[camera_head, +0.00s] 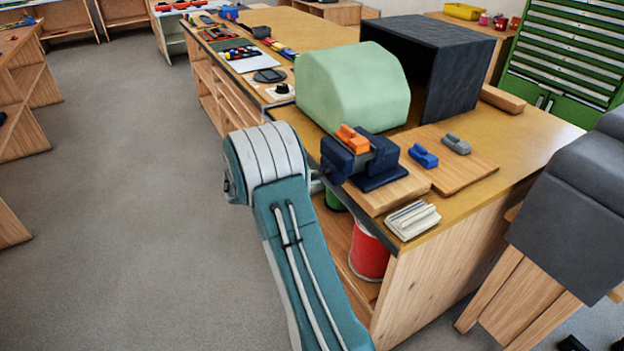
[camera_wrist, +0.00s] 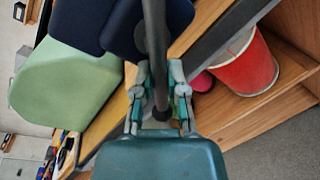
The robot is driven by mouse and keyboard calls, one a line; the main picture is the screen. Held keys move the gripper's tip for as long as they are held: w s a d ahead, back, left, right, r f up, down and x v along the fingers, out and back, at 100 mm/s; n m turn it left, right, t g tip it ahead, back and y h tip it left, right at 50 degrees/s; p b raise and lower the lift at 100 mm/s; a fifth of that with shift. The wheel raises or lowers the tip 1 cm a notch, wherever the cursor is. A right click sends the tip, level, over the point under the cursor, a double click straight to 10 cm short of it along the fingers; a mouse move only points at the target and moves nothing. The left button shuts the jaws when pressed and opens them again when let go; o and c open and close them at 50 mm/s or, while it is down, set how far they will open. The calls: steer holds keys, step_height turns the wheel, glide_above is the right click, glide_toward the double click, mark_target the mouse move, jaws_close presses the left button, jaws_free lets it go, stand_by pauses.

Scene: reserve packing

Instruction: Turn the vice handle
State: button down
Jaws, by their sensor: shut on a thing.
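The dark blue vice (camera_head: 378,168) is fixed on a wooden block at the bench's front-left edge, with an orange piece (camera_head: 352,138) at the top of its jaws. In the wrist view the vice (camera_wrist: 110,22) is at the top. Its dark bar-shaped handle (camera_wrist: 155,42) runs down the middle of that view and ends in a round knob. My gripper (camera_wrist: 160,75) has one finger on each side of the handle and is shut on it. In the head view my arm hides the gripper and most of the handle.
A light green rounded block (camera_head: 352,86) and a dark open box (camera_head: 455,75) stand behind the vice. A blue piece (camera_head: 423,156) and a grey piece (camera_head: 456,143) lie on a board to its right. A red bucket (camera_head: 368,254) sits on the shelf below. The floor at left is clear.

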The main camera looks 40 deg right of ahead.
steer(key=shift+f, duration=0.1)
stand_by(0.3)
steer(key=c, duration=0.7)
jaws_free()
steer(key=shift+a, duration=0.1)
steer(key=shift+w+a, duration=0.1)
steer(key=shift+a, duration=0.05)
steer(key=v, duration=1.1)
steer(key=shift+w+a, duration=0.25)
steer(key=shift+a, duration=0.1)
steer(key=shift+d, duration=0.1)
